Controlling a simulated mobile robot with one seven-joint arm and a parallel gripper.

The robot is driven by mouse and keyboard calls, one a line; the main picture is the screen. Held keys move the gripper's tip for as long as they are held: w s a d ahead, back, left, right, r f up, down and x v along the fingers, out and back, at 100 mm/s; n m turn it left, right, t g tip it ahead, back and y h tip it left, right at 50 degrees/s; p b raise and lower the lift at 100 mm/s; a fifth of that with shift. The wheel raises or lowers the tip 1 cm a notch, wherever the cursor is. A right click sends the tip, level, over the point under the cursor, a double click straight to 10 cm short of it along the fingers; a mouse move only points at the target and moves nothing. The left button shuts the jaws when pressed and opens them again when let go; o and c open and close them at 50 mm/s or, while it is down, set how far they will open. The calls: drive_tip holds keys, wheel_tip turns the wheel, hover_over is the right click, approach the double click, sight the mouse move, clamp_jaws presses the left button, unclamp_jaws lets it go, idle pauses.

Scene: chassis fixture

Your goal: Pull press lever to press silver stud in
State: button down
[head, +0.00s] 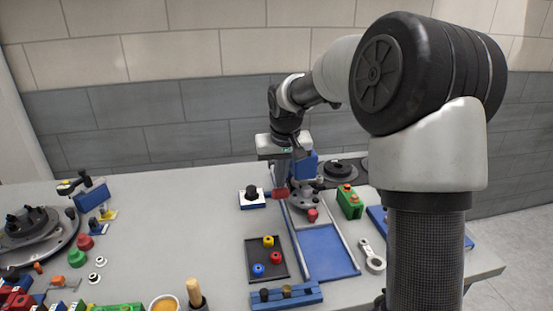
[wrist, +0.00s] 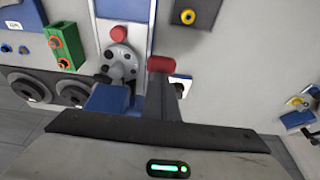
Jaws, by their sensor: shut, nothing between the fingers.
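The blue press (head: 305,164) stands on the table behind a grey round fixture plate (head: 303,200) with dark plugs; the plate also shows in the wrist view (wrist: 121,66). The red lever handle (head: 280,193) is just left of the plate in the head view, and it also shows in the wrist view (wrist: 160,64). My gripper (head: 282,182) points down from above, shut, with its fingertips at or very near the handle. Nothing is between the fingers. I cannot tell whether they touch the handle. I cannot make out the silver stud.
A white and blue block with a black knob (head: 252,197) stands close left of my gripper. A green block (head: 350,201) is to the right. A dark tray (head: 267,260) with coloured pieces and a blue panel (head: 325,252) lie nearer. Open table lies left of the tray.

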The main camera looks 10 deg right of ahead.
drive_tip(key=shift+r+p, duration=0.8)
drive_tip(key=shift+r, duration=0.75)
wheel_tip(320, 180, up, 9)
drive_tip(key=w+p, duration=0.1)
drive_tip(key=p, duration=0.6)
drive_tip(key=shift+w+f, duration=0.15)
drive_tip(key=s+r+t+h, duration=0.1)
drive_tip(key=s+r, duration=0.4)
drive_tip(key=s, duration=0.4)
drive_tip(key=s+r, duration=0.4)
drive_tip(key=s, duration=0.4)
drive_tip(key=s+f+t+y+p, duration=0.1)
drive_tip(key=s+f, duration=0.1)
drive_tip(key=s, duration=1.5)
